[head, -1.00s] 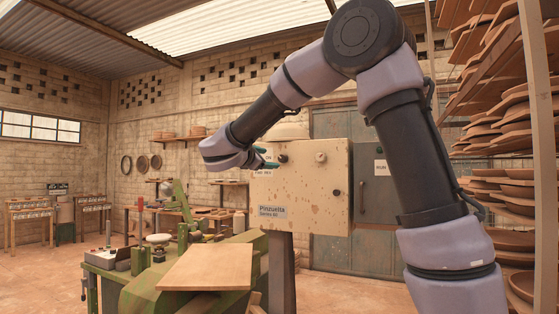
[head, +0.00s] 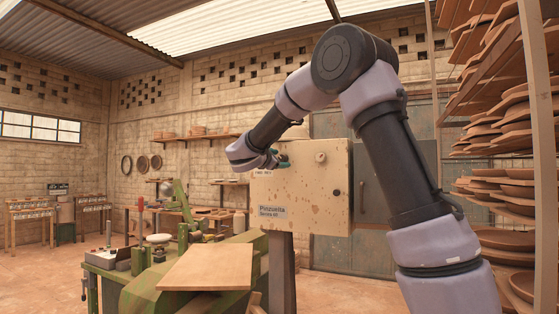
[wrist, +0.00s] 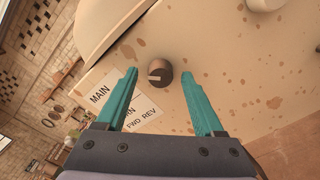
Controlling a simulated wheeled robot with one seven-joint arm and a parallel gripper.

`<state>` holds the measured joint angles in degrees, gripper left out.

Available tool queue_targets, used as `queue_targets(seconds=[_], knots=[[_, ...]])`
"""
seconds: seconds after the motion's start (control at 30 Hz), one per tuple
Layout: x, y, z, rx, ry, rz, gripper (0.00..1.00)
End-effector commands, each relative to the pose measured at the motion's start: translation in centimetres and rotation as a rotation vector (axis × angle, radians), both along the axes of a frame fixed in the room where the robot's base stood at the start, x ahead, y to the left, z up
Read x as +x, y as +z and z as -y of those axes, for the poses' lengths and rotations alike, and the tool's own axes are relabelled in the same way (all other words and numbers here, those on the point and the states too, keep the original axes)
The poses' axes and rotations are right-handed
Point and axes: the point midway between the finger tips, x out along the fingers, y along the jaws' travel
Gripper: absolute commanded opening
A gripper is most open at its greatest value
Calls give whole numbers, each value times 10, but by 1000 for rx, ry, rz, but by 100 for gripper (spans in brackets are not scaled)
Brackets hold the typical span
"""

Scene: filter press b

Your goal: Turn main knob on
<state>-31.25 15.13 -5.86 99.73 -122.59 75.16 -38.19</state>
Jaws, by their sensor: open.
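The cream, rust-spotted control box (head: 300,195) stands on a post, its front facing me. In the wrist view, the dark, round main knob (wrist: 159,73) has a pale notch and sits on the speckled panel (wrist: 225,80) beside labels reading MAIN and FWD REV (wrist: 128,102). My gripper (head: 283,159) is at the upper left of the box. Its teal fingers are open, one on each side of the knob in the wrist view, with gaps to it. Whether the tips reach the knob's depth I cannot tell. In the head view my gripper covers the knob.
A pale second knob (head: 320,157) is to the right on the same box. A green machine with a wooden board (head: 207,267) stands in front at lower left. Racks of clay pieces (head: 507,170) stand at the right.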

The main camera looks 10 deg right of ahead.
Motion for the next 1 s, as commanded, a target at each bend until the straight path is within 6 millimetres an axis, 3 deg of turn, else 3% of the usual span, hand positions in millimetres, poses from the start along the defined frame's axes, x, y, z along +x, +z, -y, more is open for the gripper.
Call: queue_targets(seconds=[0.1,0.13,0.3,0.67,1.0], knots=[[0,0,0,0,0,0,70],[0,0,0,0,0,0,62],[0,0,0,0,-1,-1,0],[0,0,0,35,-1,25,0],[0,0,0,219,-1,157,0]])
